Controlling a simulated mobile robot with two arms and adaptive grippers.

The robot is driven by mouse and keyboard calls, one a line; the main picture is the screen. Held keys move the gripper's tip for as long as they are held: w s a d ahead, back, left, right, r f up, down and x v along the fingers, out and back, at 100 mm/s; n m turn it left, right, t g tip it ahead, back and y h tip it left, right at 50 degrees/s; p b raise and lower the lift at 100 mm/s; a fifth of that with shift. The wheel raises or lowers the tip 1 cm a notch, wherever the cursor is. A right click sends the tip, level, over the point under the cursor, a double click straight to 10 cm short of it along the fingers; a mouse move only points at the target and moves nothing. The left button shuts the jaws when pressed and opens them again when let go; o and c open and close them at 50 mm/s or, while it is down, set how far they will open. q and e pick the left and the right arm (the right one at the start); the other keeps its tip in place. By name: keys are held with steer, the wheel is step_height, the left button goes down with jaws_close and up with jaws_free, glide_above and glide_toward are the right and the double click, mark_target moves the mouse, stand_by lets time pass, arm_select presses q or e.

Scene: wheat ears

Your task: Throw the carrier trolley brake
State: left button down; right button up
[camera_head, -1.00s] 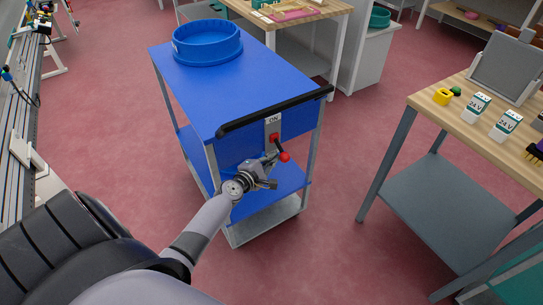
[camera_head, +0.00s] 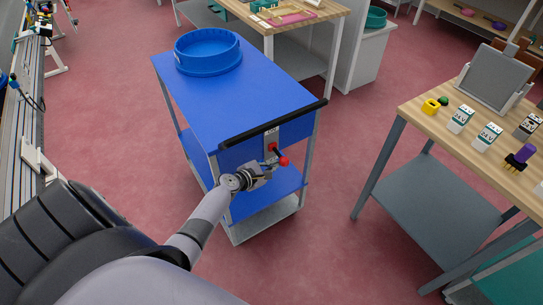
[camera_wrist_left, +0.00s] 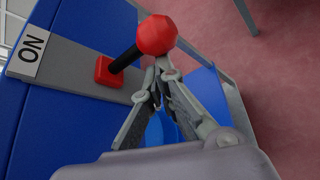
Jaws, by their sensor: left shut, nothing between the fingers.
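The blue carrier trolley (camera_head: 225,95) stands ahead of me with a black push handle (camera_head: 275,122) along its near edge. Its brake lever has a red knob (camera_head: 284,161) on a short black stem, rising from a red base on a grey plate. In the left wrist view the knob (camera_wrist_left: 156,34) is close in front of the fingertips, and the label "ON" (camera_wrist_left: 33,55) is beside the lever. My left gripper (camera_head: 268,168) is shut and empty, its tips (camera_wrist_left: 163,65) just at the knob; I cannot tell whether they touch. My right gripper is out of view.
A blue round tub (camera_head: 207,55) sits on the trolley top. A wooden-topped bench (camera_head: 425,112) with battery-like boxes and a grey screen stands at right. Another table (camera_head: 285,20) is behind. A metal rail line (camera_head: 20,130) runs along the left. Red floor lies clear between.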

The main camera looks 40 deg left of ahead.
arm_select(q)
steer(key=r+n+p, duration=0.1)
steer(key=r+n+g+h+p, duration=0.1)
steer(key=p, duration=0.1)
steer(key=r+n+h+p, duration=0.1)
steer(key=p, duration=0.1)
steer(key=shift+d, duration=0.25)
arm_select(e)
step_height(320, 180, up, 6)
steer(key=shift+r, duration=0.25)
arm_select(q)
steer(key=shift+s, duration=0.1)
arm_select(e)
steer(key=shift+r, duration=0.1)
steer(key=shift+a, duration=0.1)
